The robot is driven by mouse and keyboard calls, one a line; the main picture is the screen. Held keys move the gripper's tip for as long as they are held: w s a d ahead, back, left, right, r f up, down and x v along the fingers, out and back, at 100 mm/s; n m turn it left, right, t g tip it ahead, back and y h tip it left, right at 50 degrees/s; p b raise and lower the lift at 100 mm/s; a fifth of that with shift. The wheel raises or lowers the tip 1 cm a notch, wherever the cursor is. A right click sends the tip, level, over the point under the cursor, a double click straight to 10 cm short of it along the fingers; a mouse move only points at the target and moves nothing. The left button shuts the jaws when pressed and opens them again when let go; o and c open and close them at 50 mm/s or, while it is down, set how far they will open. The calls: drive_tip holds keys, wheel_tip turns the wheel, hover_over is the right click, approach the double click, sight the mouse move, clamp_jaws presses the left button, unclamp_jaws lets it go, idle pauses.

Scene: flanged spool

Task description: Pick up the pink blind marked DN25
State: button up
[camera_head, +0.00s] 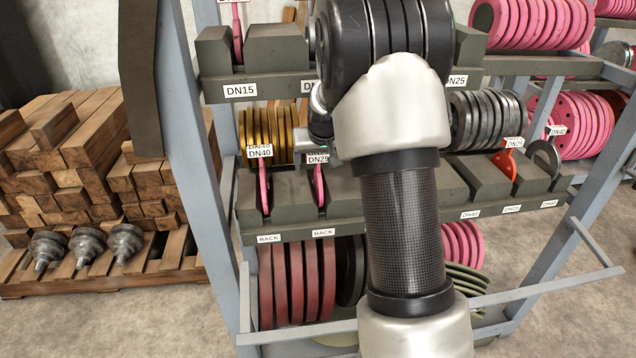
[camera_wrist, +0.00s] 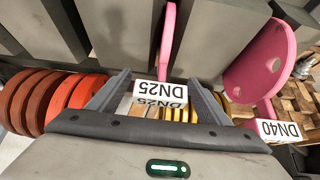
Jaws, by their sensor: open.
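The pink blind marked DN25 (camera_head: 319,185) stands upright in a slot of the grey middle rack, edge-on in the head view. In the wrist view its pink disc (camera_wrist: 167,42) rises ahead, with its white DN25 tag (camera_wrist: 162,95) at the near end. My gripper (camera_wrist: 159,78) is open, with one dark finger on each side of the tag and a gap on both sides. In the head view my gripper (camera_head: 312,141) is partly hidden by my arm, just above the tag. I cannot tell whether a finger touches it.
A pink blind marked DN40 (camera_head: 263,190) stands in the slot to the left; it also shows at right in the wrist view (camera_wrist: 262,62). Yellow discs (camera_head: 262,128) are behind. A blue-grey rack post (camera_head: 205,200) stands left. My arm hides the rack's middle.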

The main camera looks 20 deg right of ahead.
drive_tip(key=shift+w+f, duration=0.2)
drive_tip(key=shift+f, duration=0.1)
drive_tip(key=shift+c, duration=0.4)
clamp_jaws()
drive_tip(key=shift+w+r, duration=0.1)
drive_tip(key=shift+r, duration=0.1)
